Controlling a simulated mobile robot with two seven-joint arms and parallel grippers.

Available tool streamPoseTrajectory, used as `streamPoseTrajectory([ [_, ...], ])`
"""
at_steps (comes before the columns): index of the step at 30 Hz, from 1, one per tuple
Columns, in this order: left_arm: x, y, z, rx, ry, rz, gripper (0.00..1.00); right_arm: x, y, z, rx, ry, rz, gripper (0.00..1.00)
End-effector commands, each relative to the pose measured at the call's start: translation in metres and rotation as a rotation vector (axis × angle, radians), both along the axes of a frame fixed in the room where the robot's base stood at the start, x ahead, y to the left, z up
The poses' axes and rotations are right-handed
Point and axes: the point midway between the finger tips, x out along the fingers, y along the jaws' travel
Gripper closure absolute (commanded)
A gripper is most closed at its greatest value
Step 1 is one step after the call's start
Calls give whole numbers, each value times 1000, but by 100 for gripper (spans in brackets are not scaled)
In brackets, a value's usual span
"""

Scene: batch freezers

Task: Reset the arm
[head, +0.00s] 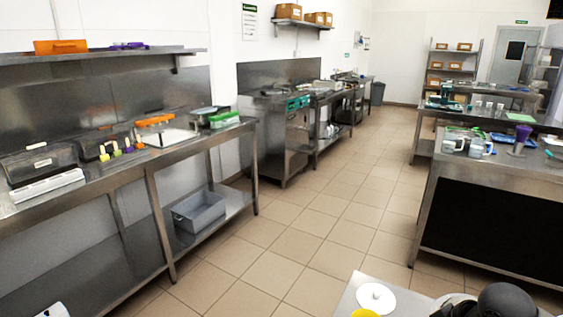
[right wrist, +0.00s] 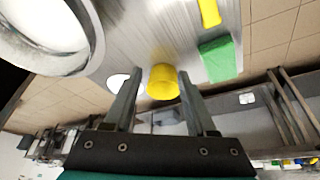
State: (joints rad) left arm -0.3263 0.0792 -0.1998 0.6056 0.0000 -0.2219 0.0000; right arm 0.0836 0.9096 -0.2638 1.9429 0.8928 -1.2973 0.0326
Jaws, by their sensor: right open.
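In the right wrist view, my right gripper (right wrist: 160,75) is open, with its two dark fingers spread apart. No object is clearly held between them. A yellow cylinder-like thing (right wrist: 163,82) shows in line with the gap, on or near a metal surface beyond the fingertips; I cannot tell its exact distance. In the head view, dark and white rounded parts at the bottom right edge may be my right arm; the right fingers cannot be made out there.
A metal surface (head: 350,300) with a white disc (head: 376,297) is close below. A long counter (head: 95,186) stands left; tiled floor (head: 290,235) is clear.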

Motion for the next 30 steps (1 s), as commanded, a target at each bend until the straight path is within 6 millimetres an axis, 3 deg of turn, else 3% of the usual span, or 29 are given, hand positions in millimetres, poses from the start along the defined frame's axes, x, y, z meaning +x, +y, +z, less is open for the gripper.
streamPoseTrajectory([
  [4,10,-1,0,-1,-16,0,50,-25,36,-23,6,9,36,43],
  [9,49,-3,3,-7,-77,-1,50,-61,76,-41,10,13,46,43],
  [15,39,-2,2,-5,-61,-1,50,-109,111,-48,8,13,-25,43],
  [21,21,-1,1,-2,-32,-1,50,-144,119,-44,-13,28,-132,43],
  [28,21,-1,1,-2,-31,-1,50,-178,114,-36,-47,62,-261,43],
  [30,23,-1,0,-2,-35,-1,50,-174,113,-49,-56,67,-262,43],
])
